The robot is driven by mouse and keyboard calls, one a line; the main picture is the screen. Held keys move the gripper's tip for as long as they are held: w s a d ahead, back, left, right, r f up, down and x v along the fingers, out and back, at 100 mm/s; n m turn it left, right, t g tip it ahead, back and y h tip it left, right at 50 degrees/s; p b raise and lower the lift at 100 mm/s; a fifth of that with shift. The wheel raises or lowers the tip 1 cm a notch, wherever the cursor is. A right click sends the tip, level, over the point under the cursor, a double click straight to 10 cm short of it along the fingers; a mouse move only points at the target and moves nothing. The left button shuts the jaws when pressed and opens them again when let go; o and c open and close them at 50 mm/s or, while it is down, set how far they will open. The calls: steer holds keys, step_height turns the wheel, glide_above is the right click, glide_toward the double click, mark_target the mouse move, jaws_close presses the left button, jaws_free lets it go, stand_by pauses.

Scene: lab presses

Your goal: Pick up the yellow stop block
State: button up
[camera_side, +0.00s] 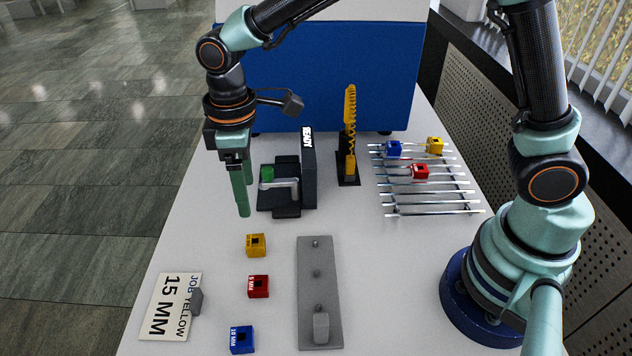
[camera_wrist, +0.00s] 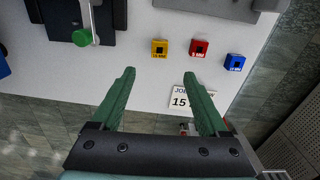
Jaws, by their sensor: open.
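The yellow stop block (camera_side: 256,245) stands on the white table, at the far end of a row with a red block (camera_side: 258,286) and a blue block (camera_side: 242,340). It also shows in the wrist view (camera_wrist: 160,48), beyond my fingertips and between their lines. My gripper (camera_side: 243,190) points down with green fingers, up and to the left of the yellow block in the side view. In the wrist view my gripper (camera_wrist: 160,78) is open and empty, with a wide gap between the fingers. Another yellow block (camera_side: 435,145) sits on the rod rack.
A card (camera_side: 172,306) reads "JOB YELLOW 15 MM", with a grey piece at its edge. A grey plate with pegs (camera_side: 318,270) lies right of the blocks. A black press (camera_side: 308,170) with a green knob stands behind. The rod rack (camera_side: 430,205) also holds blue and red blocks.

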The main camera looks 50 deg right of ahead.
glide_above(254, 235)
steer(key=s+a, duration=0.1)
step_height(254, 235, down, 7)
steer(key=shift+d+f, duration=0.2)
steer(key=shift+f, duration=2.6)
jaws_close()
